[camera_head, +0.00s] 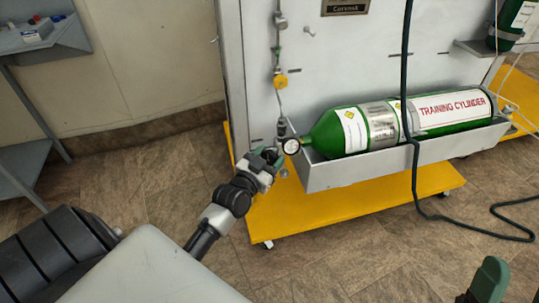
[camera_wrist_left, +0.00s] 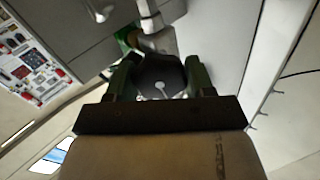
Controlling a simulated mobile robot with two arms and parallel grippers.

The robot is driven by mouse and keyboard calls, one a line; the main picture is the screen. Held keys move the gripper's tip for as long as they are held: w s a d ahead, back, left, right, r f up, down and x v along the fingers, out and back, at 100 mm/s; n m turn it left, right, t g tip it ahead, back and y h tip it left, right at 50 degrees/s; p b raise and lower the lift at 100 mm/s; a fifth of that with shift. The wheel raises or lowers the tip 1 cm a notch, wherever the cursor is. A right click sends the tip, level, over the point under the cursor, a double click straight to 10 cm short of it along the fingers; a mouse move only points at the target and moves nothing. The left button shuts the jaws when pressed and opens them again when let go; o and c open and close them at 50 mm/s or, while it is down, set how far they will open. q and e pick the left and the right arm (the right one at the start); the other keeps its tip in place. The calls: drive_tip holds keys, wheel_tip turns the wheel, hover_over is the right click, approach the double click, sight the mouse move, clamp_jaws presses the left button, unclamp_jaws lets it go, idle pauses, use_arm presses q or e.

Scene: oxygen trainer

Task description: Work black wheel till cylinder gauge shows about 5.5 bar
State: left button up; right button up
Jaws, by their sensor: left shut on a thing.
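The green training cylinder (camera_head: 350,130) lies in a grey tray (camera_head: 400,160) on the trainer, its neck to the left. The round white cylinder gauge (camera_head: 291,146) sits at the neck; its reading is too small to make out. My left gripper (camera_head: 270,156) is at the valve just left of the gauge. In the left wrist view, its green fingers (camera_wrist_left: 160,80) are shut on the sides of the black wheel (camera_wrist_left: 155,72). In the head view the gripper mostly hides the wheel. A green finger of my right gripper (camera_head: 489,282) shows at the bottom right; its jaw opening is not visible.
A yellow wheeled base (camera_head: 330,210) extends under the tray. A black hose (camera_head: 408,70) hangs in front of the cylinder and runs along the floor. A thin pipe with a yellow fitting (camera_head: 281,81) rises above the valve. A grey side table (camera_head: 60,42) stands at the upper left.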

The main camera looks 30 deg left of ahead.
use_arm(q)
drive_tip(key=shift+r+n+p, duration=0.15)
drive_tip(key=shift+n+p, duration=1.85)
drive_tip(key=shift+n, duration=0.3)
drive_tip(key=shift+a+n, duration=0.1)
drive_tip(key=shift+n, duration=0.3)
use_arm(e)
drive_tip(key=w+f+g+h, duration=0.2)
drive_tip(key=f+g, duration=0.4)
drive_tip(key=w+d+f+g+h, duration=0.1)
drive_tip(key=f+g+h, duration=0.1)
drive_tip(key=f+g, duration=0.4)
drive_tip(key=shift+w+d+f+g+h, duration=0.2)
drive_tip(key=shift+w+f+g+h, duration=0.05)
drive_tip(key=shift+w+g+h, duration=0.1)
use_arm(q)
drive_tip(key=o, duration=0.9)
